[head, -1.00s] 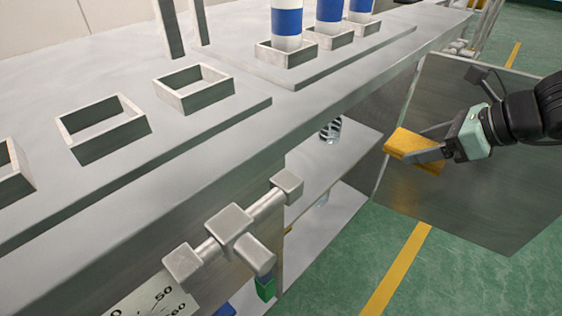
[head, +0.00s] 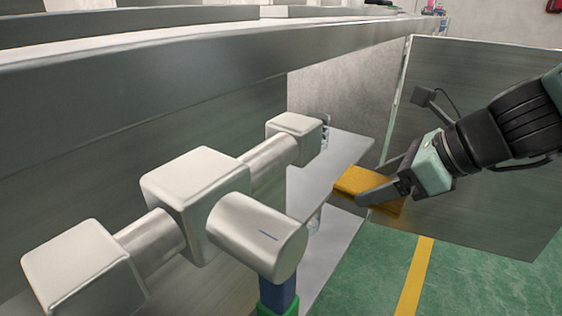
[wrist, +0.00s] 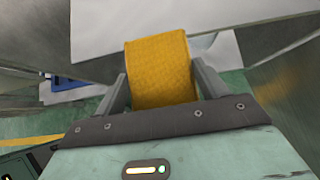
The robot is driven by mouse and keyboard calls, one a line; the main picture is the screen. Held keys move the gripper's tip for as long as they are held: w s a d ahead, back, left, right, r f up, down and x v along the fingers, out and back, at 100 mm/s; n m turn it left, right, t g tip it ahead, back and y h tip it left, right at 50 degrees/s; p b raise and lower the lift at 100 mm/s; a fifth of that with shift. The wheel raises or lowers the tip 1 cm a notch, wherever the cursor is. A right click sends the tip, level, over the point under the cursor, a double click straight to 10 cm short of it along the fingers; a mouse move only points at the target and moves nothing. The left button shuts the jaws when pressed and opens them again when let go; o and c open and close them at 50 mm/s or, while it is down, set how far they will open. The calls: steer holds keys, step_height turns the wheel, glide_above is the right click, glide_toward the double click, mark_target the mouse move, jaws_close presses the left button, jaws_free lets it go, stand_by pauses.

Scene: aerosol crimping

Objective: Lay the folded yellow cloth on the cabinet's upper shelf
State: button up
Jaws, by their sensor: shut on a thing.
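The folded yellow cloth (head: 352,182) is held between the fingers of my gripper (head: 372,186), at the front edge of the cabinet's upper shelf (head: 342,152). In the wrist view the cloth (wrist: 158,68) sticks out past the two fingers of my gripper (wrist: 163,88), one on each side of it. The upper shelf (wrist: 120,28) lies ahead of the cloth there. I cannot tell whether the cloth touches the shelf. The cabinet's open door (head: 470,150) stands to the right, behind my gripper.
A clear patterned object (head: 325,130) stands at the back of the upper shelf, partly hidden by a metal pipe fitting (head: 195,195) in the foreground. A lower shelf (head: 335,250) lies beneath. The front part of the upper shelf looks bare.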

glide_above(292, 181)
steer(key=shift+d, duration=0.1)
steer(key=shift+f+b, duration=1.4)
steer(key=shift+f, duration=0.35)
steer(key=shift+f, duration=0.15)
steer(key=o, duration=1)
steer(key=shift+c, duration=0.2)
